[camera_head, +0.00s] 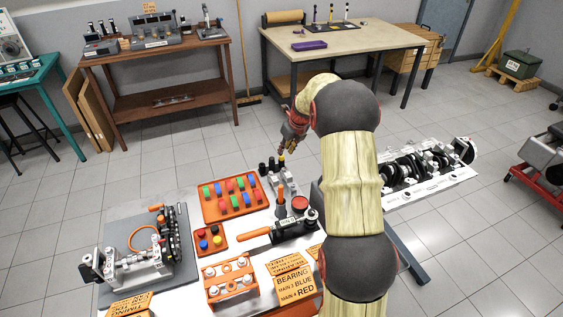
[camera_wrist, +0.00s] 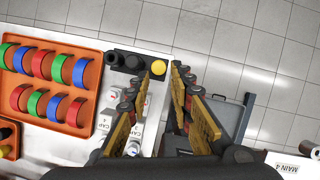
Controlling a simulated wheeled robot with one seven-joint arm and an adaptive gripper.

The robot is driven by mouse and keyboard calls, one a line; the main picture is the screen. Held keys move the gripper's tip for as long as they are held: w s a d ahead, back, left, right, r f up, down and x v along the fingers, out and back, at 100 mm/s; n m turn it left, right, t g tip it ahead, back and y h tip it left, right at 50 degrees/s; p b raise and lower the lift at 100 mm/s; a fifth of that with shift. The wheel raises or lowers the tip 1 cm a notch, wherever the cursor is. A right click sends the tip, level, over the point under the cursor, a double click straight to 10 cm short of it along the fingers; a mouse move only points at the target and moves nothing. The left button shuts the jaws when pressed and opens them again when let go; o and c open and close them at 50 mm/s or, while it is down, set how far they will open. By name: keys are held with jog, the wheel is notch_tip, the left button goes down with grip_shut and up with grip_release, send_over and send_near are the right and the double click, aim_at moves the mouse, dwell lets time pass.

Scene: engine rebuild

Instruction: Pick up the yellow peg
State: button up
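The yellow peg shows its round top (camera_wrist: 158,68) in the wrist view, at the right end of a dark holder block. In the head view its small yellow top (camera_head: 281,160) shows just below my gripper (camera_head: 287,150). In the wrist view my gripper (camera_wrist: 162,69) is open, with one finger on each side of the yellow top. The gap between the fingers looks empty apart from the peg seen through it. I cannot tell how far above the peg the fingertips are, or whether they touch it. The peg's lower part is hidden.
The dark holder (camera_wrist: 128,60) has black pegs left of the yellow one. White caps (camera_wrist: 108,120) stand close in front. An orange tray (camera_wrist: 88,95) of red, green and blue bearing shells lies to the left. A crankshaft on a white stand (camera_head: 425,170) is at right.

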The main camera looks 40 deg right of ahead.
aim_at(283, 156)
jog(key=b+x, duration=0.2)
jog(key=x, duration=0.2)
jog(key=shift+w+f, duration=0.2)
jog(key=shift+f, duration=0.1)
jog(key=shift+a, duration=0.1)
jog(key=shift+c, duration=0.5)
jog(key=c, duration=0.4)
grip_shut()
